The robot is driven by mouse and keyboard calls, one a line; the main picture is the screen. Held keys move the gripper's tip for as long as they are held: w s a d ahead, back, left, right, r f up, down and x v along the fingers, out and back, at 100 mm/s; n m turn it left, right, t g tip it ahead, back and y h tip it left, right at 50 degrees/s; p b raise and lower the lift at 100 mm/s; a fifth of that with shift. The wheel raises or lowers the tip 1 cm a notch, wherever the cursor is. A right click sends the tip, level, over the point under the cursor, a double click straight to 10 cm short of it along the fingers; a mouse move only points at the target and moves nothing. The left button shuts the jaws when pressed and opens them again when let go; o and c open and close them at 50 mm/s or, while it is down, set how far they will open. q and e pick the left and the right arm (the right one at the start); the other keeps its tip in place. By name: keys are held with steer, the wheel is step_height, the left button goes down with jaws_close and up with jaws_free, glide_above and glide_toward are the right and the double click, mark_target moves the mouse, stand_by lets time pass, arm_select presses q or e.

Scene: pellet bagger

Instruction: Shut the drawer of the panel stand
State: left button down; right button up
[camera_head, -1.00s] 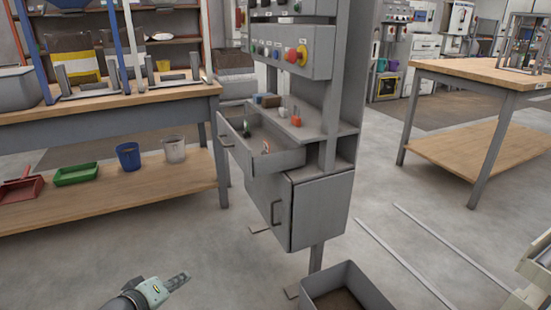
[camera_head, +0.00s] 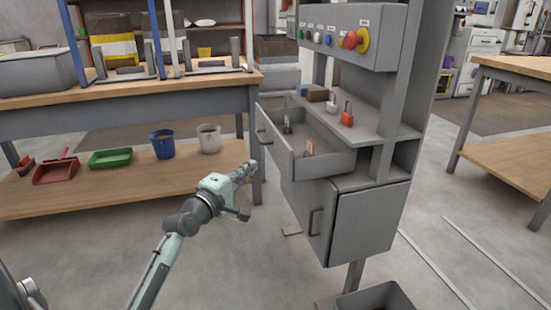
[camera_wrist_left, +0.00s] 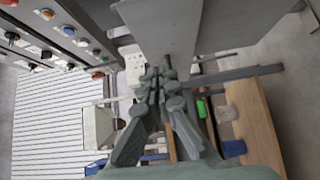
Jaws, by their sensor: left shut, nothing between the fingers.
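The grey panel stand (camera_head: 408,100) stands right of centre in the head view. Its drawer (camera_head: 328,163) is pulled out toward the left, with a few small items inside. A bar handle (camera_head: 262,137) is on the drawer's front. My left gripper (camera_head: 252,167) is shut and empty, close to the drawer front's lower left in the head view; I cannot tell whether it touches. In the left wrist view the shut fingers (camera_wrist_left: 157,76) point at a grey panel, which I cannot surely identify as the drawer. My right gripper is not in view.
Below the drawer is a closed cabinet door (camera_head: 362,222). A grey bin (camera_head: 378,298) is on the floor by the stand. A workbench (camera_head: 225,86) with a lower shelf holding a blue bucket (camera_head: 162,144) is at left. Padlocks (camera_head: 347,115) sit on the stand's ledge.

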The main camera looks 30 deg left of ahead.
arm_select(q)
steer(key=w, duration=0.3)
steer(key=w+d, duration=0.1)
steer(key=w, duration=0.3)
steer(key=shift+w+d, duration=0.15)
steer(key=shift+d, duration=0.05)
steer(key=shift+w+d, duration=0.4)
steer(key=shift+w, duration=0.05)
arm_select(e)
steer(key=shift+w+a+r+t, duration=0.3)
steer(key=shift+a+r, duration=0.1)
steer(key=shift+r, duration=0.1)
